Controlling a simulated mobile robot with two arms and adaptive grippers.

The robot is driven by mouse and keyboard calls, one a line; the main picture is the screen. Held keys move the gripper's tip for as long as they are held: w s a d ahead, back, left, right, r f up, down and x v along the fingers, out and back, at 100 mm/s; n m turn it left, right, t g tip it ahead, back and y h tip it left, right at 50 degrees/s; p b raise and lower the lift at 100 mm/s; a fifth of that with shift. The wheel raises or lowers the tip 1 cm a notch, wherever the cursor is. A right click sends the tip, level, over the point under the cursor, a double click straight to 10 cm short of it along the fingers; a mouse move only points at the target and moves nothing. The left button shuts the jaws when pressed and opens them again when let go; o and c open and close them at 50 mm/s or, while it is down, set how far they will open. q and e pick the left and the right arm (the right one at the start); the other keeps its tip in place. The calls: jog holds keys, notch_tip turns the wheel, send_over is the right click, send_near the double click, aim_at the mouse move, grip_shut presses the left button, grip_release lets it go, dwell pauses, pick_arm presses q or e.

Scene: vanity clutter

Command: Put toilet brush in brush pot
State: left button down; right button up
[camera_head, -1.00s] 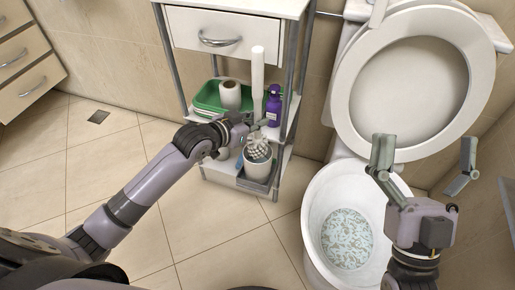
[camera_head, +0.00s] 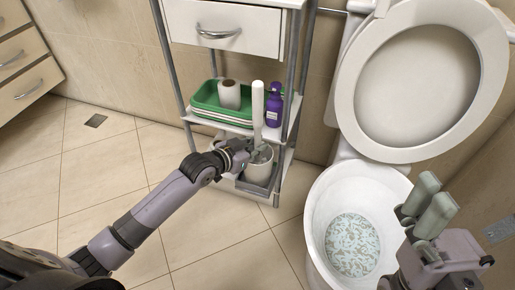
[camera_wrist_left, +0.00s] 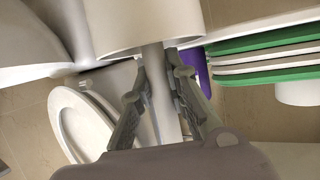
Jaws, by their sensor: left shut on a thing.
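The toilet brush (camera_head: 258,103) stands nearly upright in the head view, its white handle rising above the lower shelf of a trolley. My left gripper (camera_head: 243,152) is shut on its shaft, below the thick handle. The shaft shows between the fingers (camera_wrist_left: 165,105) in the left wrist view. The light brush pot (camera_head: 259,172) is right below the gripper. The brush head is hidden, and the lower end appears to be inside the pot. In the left wrist view, the shaft meets the pot's edge (camera_wrist_left: 143,28). My right gripper (camera_head: 428,204) is empty beside the toilet; its opening is unclear.
On the trolley's middle shelf are green trays (camera_head: 205,103), a paper roll (camera_head: 229,95) and a purple bottle (camera_head: 273,107), close behind the handle. A drawer (camera_head: 226,30) is above. The toilet bowl (camera_head: 318,205) stands at the right. The floor (camera_head: 105,165) at left is clear.

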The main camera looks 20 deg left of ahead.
pick_arm(q)
jog(key=shift+r, duration=0.15)
jog(key=c, duration=1.6)
grip_release()
jog(key=shift+f, duration=0.2)
jog(key=shift+o, duration=0.2)
jog(key=shift+r, duration=0.1)
